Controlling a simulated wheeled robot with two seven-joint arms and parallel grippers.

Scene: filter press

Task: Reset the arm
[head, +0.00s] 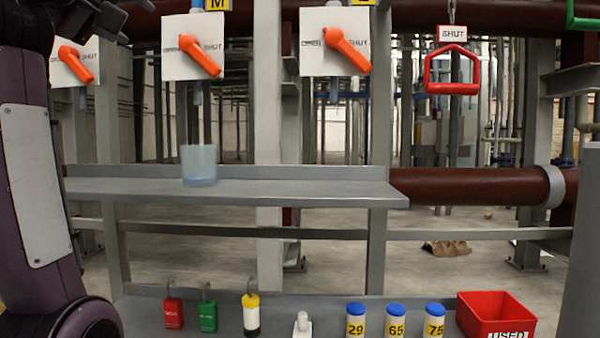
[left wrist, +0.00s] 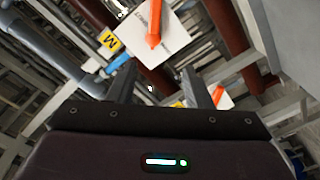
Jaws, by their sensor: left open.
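My left arm (head: 35,170) stands raised along the left edge of the head view, and its gripper is out of that view at the top. In the left wrist view my left gripper (left wrist: 160,85) shows two grey fingers apart with nothing between them. Beyond the fingers are a white valve plate with an orange handle (left wrist: 154,25) and a yellow M tag (left wrist: 111,41). A second orange handle (left wrist: 220,98) is partly hidden behind the right finger. My right gripper is not in view.
A clear cup (head: 198,166) stands on the upper grey shelf (head: 290,192). Orange valve handles (head: 346,50) and a red pull handle (head: 452,72) hang above. The lower shelf (head: 285,318) holds padlocks (head: 173,312), blue-capped jars (head: 396,320) and a red USED bin (head: 496,312).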

